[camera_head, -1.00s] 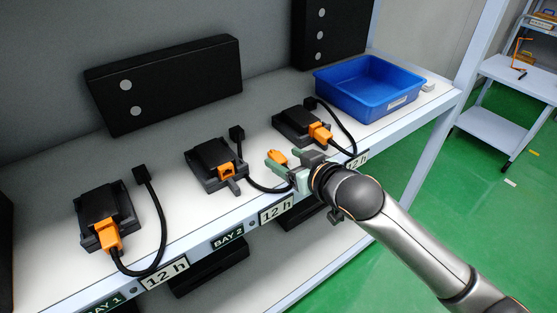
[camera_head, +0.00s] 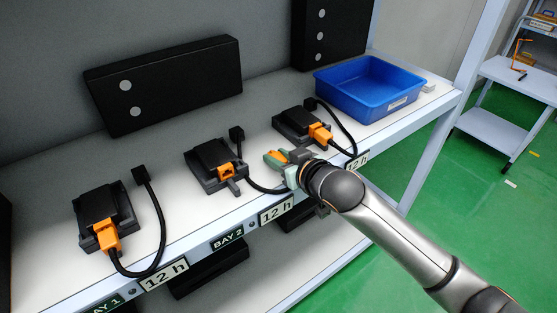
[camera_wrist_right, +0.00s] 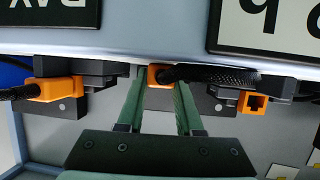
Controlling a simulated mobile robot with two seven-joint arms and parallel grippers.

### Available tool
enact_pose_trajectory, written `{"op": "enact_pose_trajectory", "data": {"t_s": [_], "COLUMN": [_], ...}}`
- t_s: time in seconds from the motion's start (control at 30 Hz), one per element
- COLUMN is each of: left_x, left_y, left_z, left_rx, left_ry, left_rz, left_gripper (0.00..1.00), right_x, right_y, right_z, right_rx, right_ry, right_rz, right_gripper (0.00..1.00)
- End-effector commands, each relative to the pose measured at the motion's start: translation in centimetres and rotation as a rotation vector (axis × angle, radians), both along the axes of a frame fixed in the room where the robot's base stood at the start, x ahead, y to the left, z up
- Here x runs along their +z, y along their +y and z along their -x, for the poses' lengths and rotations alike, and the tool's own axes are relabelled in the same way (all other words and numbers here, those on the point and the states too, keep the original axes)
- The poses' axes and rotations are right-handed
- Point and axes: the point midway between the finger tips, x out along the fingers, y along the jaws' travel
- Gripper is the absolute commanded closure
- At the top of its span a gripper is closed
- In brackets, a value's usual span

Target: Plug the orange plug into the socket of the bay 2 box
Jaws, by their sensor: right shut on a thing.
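The orange plug (camera_head: 280,155) is between the green fingers of my right gripper (camera_head: 283,159), which is shut on it. In the right wrist view the plug (camera_wrist_right: 158,76) sits between the fingertips with its black cable running off to the right. The bay 2 box (camera_head: 207,160) is a black box on a grey base, left of the gripper in the head view. Its orange socket (camera_head: 227,171) faces the shelf front and is empty; the socket also shows in the right wrist view (camera_wrist_right: 251,104). The plug is apart from the socket. My left gripper is out of view.
The bay 1 box (camera_head: 105,212) and the box to the right (camera_head: 297,126) each have an orange plug in them. A blue tray (camera_head: 368,88) stands at the right end. Labels line the shelf's front edge (camera_head: 200,256). A black cable lies between the bay 2 box and my gripper.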

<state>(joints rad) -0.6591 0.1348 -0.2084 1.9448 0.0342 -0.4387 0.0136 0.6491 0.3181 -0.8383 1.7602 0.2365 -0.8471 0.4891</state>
Motion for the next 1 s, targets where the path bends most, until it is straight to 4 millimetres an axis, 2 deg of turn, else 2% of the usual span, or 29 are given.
{"op": "enact_pose_trajectory", "data": {"t_s": [0.03, 0.23, 0.73, 0.87, 1.0], "left_x": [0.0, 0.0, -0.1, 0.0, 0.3], "left_y": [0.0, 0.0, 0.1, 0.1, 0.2], "left_z": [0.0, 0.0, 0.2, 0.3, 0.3], "left_rx": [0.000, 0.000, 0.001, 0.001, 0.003], "left_ry": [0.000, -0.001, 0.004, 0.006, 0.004], "left_rz": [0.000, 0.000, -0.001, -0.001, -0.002], "left_gripper": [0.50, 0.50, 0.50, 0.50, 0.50], "right_x": [0.0, 0.0, 0.4, 1.6, 3.9], "right_y": [0.0, 0.0, 0.0, 0.0, 0.2], "right_z": [0.0, 0.0, 0.0, -0.1, 0.3], "right_rx": [0.000, 0.000, 0.000, 0.000, 0.004], "right_ry": [0.000, 0.001, -0.001, -0.004, -0.004], "right_rz": [0.000, 0.001, -0.001, -0.003, -0.004], "right_gripper": [0.78, 1.00, 1.00, 1.00, 1.00]}}
